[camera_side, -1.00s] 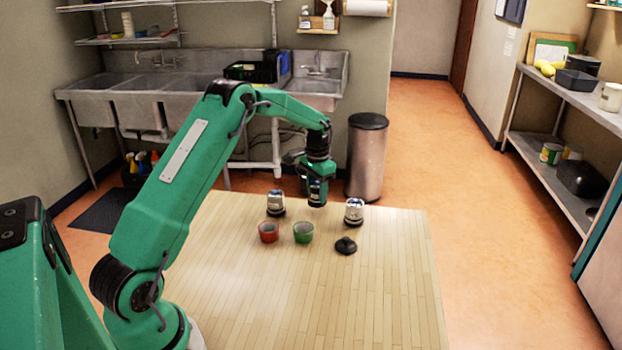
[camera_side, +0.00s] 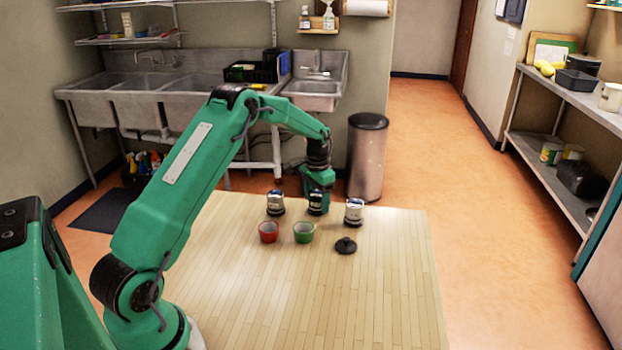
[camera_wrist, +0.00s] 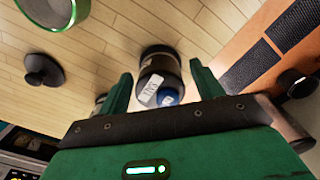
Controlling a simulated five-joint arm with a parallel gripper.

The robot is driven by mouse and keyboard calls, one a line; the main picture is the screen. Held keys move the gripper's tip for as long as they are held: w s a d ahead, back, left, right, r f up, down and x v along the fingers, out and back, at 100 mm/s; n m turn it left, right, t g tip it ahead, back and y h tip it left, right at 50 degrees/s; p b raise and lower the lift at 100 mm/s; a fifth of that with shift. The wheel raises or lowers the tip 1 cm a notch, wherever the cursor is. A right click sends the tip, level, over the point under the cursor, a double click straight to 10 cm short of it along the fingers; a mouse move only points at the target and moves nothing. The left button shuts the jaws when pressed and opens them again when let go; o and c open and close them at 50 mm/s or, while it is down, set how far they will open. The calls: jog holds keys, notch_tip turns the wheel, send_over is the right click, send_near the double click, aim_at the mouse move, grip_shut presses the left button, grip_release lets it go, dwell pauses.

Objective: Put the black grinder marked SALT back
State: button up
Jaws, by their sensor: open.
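A dark grinder (camera_side: 316,204) with a pale label and some blue stands upright near the far edge of the wooden table, in line between two similar grinders, one on its left (camera_side: 275,203) and one on its right (camera_side: 354,212). My gripper (camera_side: 318,188) is just above and behind it in the side view. In the wrist view, my gripper (camera_wrist: 160,85) is open, and the middle grinder (camera_wrist: 160,66) shows between the two green fingers, with a gap on each side. Its label lettering is too small and turned to read surely.
A red cup (camera_side: 268,232), a green cup (camera_side: 304,232) and a black lid-like piece (camera_side: 346,246) are on the table (camera_side: 300,300) in front of the grinders. The front of the table is clear. A steel bin (camera_side: 367,155) stands beyond the far edge.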

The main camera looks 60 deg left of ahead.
aim_at(317, 192)
jog(key=shift+r, duration=0.1)
notch_tip(317, 192, up, 12)
jog(key=shift+f, duration=0.15)
jog(key=shift+r, duration=0.25)
dwell(0.4)
dwell(0.5)
jog(key=s+d+r+t, duration=0.3)
jog(key=s+d+r, duration=0.9)
jog(key=d+r, duration=0.15)
jog(key=s+d+f+t, duration=0.1)
jog(key=s+d, duration=0.4)
jog(key=s, duration=0.4)
jog(key=s+d+f+t, duration=0.1)
jog(key=s+d+f, duration=0.1)
jog(key=s+d, duration=0.3)
jog(key=s, duration=0.4)
jog(key=shift+s+t, duration=0.2)
jog(key=shift+t, duration=0.2)
